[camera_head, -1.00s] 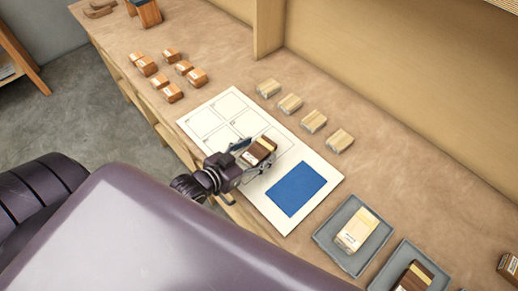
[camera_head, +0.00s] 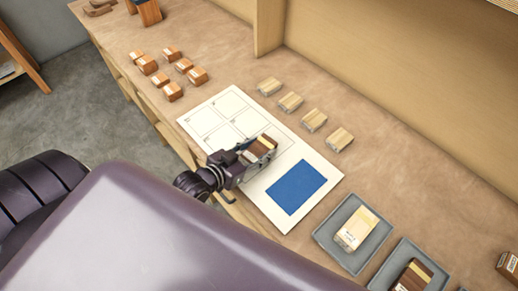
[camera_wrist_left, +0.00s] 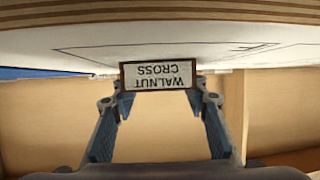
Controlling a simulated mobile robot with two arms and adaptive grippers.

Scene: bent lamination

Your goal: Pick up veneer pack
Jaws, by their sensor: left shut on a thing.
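A dark brown and pale striped veneer pack (camera_head: 262,147) is at the white layout board (camera_head: 265,205), beside the blue rectangle (camera_head: 297,187). In the left wrist view its end label (camera_wrist_left: 158,75) reads "WALNUT CROSS", upside down. My left gripper (camera_head: 250,155) is shut on this pack, with its blue-padded fingers (camera_wrist_left: 158,100) on either side. I cannot tell whether the pack still touches the board. My right gripper does not show.
Several pale blocks (camera_head: 290,103) stand in a row behind the board. Several orange-brown blocks (camera_head: 172,91) sit at the far left. Two grey trays hold a pale pack (camera_head: 356,230) and a dark striped pack (camera_head: 413,277). A wooden wall (camera_head: 400,80) bounds the bench's back.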

